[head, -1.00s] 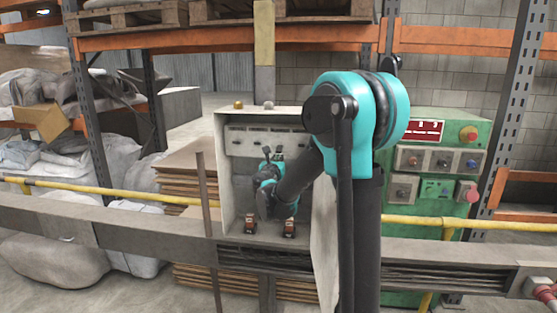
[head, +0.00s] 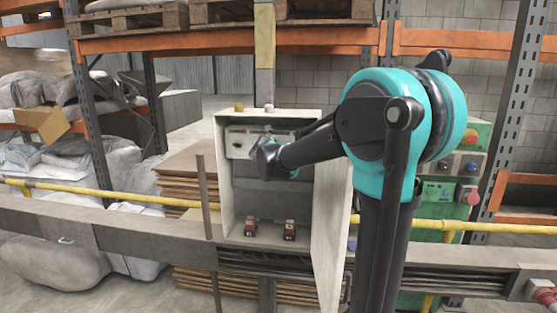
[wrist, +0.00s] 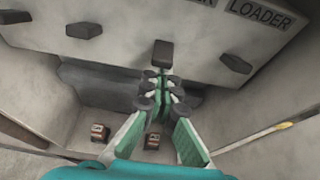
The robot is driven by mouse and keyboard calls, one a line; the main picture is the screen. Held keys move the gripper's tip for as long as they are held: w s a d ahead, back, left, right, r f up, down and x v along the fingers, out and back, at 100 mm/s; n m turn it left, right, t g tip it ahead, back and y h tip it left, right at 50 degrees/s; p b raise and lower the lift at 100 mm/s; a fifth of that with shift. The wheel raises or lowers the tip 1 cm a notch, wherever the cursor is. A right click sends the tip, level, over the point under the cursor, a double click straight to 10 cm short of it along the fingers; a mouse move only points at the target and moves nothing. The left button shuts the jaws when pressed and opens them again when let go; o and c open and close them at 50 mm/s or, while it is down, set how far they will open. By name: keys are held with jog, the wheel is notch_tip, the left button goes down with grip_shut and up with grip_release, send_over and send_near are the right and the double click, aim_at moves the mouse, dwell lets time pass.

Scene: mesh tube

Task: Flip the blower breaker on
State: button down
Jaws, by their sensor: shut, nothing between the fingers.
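The breaker panel (head: 238,142) is a pale strip high inside an open grey cabinet (head: 227,185). In the wrist view it carries a row of dark toggles. One toggle (wrist: 163,53) sits straight ahead of my fingertips, below a cut-off label ending in "ER" (wrist: 203,2); the full word is out of frame. The toggle to its right (wrist: 235,63) is under a "LOADER" label (wrist: 260,17). My gripper (wrist: 160,78) is shut and empty, its tips close below the middle toggle; contact cannot be told. In the head view my wrist hides the fingers.
Two small red-brown items (head: 250,229) (head: 289,231) stand on the cabinet floor. The cabinet door (head: 331,230) hangs open on the right. A yellow rail (head: 100,192) and grey barrier run across the front. A green control box (head: 440,190) stands right, partly behind my arm.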

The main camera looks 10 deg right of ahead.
jog(key=shift+r+g, duration=0.55)
jog(key=shift+g, duration=0.25)
jog(key=shift+r, duration=0.1)
jog(key=shift+r, duration=0.65)
jog(key=shift+w+r, duration=0.1)
notch_tip(320, 180, down, 4)
jog(key=s, duration=0.2)
jog(key=s+a+r, duration=0.2)
jog(key=s+r, duration=0.4)
jog(key=shift+s+a+r, duration=0.35)
jog(key=shift+r, duration=0.05)
